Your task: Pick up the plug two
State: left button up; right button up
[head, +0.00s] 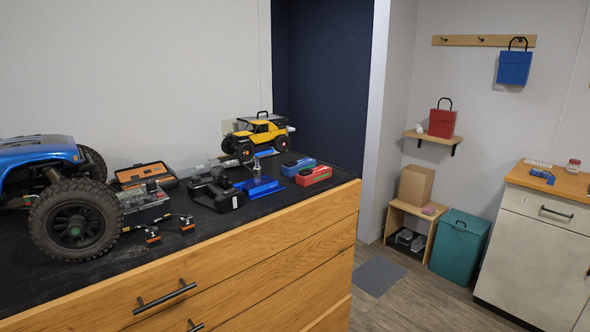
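Two small black plugs with orange parts lie on the black top of the wooden dresser. One plug (152,236) is near the dresser's front edge, and the other plug (187,224) lies a little to its right. Both are beside a grey charger-like box (146,205), and dark leads seem to run from them towards it. Neither of my grippers is in view.
A large blue crawler (45,185) stands left of the plugs. A black controller (217,190), blue stand (259,187), red pack (313,176) and yellow crawler (257,134) are to the right. An orange-black case (146,176) lies behind. The dresser's front strip (100,258) is clear.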

aim_at(187, 224)
jog(key=i+l+u, duration=0.1)
jog(key=i+l, duration=0.75)
jog(key=l, duration=0.15)
jog(key=i+l+u, duration=0.1)
jog(key=u, duration=1.55)
